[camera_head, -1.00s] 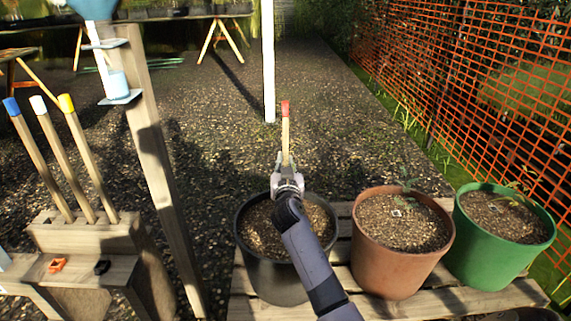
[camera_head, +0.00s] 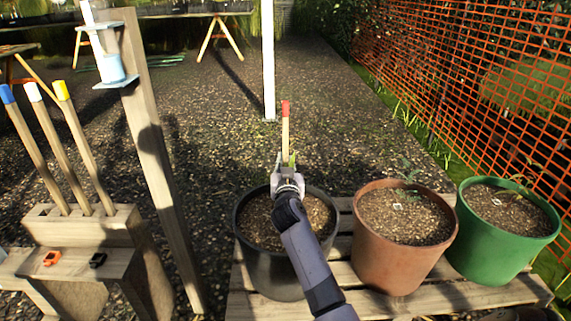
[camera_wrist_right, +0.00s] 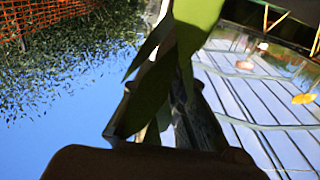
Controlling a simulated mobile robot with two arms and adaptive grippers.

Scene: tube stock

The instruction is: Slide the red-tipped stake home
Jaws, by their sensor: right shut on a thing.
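The red-tipped stake (camera_head: 285,125) stands upright in the head view, a pale wooden stick with a red top end. My right gripper (camera_head: 287,172) is shut on it, above the rear part of a black pot (camera_head: 275,276) of soil. The stake's lower end is hidden behind the gripper and my arm, so I cannot tell whether it touches the soil. A bit of green plant (camera_head: 292,158) shows beside the stake at the jaws. In the right wrist view, large green leaves (camera_wrist_right: 196,22) hang across the dark jaws and hide most of the grip. My left gripper is out of view.
A terracotta pot (camera_head: 388,255) and a green pot (camera_head: 490,262) stand right of the black pot on a slatted bench (camera_head: 500,297). A wooden block (camera_head: 85,225) at left holds blue-, white- and yellow-tipped stakes. An orange mesh fence (camera_head: 470,80) runs along the right.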

